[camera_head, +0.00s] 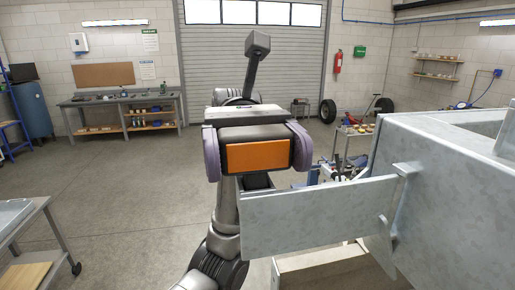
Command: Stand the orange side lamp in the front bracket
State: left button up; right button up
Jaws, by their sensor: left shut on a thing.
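The orange side lamp (257,157) is a flat orange block in the middle of the head view. My left gripper (257,147) is shut on it, with one purple-grey finger at each side. The lamp is held above the left end of a grey galvanized plate (317,208) on the trailer frame. A small dark piece (257,182) shows between the lamp and the plate's top edge. I cannot tell whether this piece is the front bracket, nor whether the lamp touches it. My right gripper is not in view.
The grey trailer frame (455,185) fills the right side, with an upright rib (394,205) by the plate. A trolley (352,142) stands behind it. A cart (32,225) is at the lower left. The floor (125,200) at left is clear.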

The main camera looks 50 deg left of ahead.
pick_arm(q)
jog(key=shift+f+b, duration=0.55)
jog(key=shift+f, duration=0.25)
jog(key=o, duration=1)
jog(key=shift+c, duration=0.2)
jog(key=v, duration=1.3)
jog(key=shift+w+a, duration=0.15)
jog(key=shift+a, duration=0.2)
